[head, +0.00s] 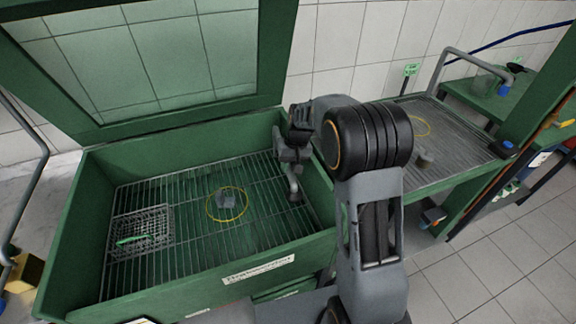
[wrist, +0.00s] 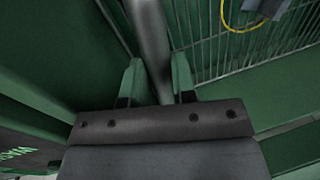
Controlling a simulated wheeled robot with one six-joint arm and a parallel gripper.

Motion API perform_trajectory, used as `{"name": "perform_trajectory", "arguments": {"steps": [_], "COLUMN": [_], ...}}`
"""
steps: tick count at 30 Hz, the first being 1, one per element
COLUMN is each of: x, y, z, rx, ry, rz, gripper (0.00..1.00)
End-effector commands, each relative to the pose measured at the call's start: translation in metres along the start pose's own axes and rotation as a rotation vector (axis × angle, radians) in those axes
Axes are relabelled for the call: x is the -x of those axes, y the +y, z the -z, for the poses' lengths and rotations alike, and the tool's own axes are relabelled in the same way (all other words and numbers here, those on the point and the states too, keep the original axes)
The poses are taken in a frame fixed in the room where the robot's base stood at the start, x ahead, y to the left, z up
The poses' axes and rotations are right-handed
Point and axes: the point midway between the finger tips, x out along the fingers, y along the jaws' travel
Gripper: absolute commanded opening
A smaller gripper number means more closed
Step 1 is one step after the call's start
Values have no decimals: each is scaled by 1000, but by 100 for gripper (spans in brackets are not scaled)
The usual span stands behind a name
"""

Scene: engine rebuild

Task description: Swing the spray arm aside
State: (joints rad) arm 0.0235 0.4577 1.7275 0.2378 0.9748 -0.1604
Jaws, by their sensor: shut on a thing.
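The spray arm is a grey pipe at the right side of the green washer cabinet. In the wrist view the spray arm (wrist: 150,30) runs from the top edge down between my two fingers. My gripper (wrist: 157,82) is shut on it, with one green-looking finger on each side. In the head view my gripper (head: 291,150) is over the right part of the washer, and the spray arm's lower end (head: 293,187) shows just below it above the grate. The rest of the pipe is hidden behind my arm and gripper.
The washer tub (head: 80,225) has a wire grate floor and a raised lid (head: 275,50). A wire basket (head: 155,215) sits farther left. A ridged side table (head: 465,140) stands to the right.

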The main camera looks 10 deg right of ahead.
Motion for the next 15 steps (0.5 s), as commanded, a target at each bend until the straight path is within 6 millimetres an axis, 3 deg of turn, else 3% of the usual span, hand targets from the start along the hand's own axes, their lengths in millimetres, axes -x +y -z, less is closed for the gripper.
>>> {"name": "perform_trajectory", "arguments": {"steps": [9,15], "x": [1,0], "y": [0,0], "z": [0,0], "rx": [-1,-2], "ry": [2,1], "rz": [0,0], "gripper": [51,51]}}
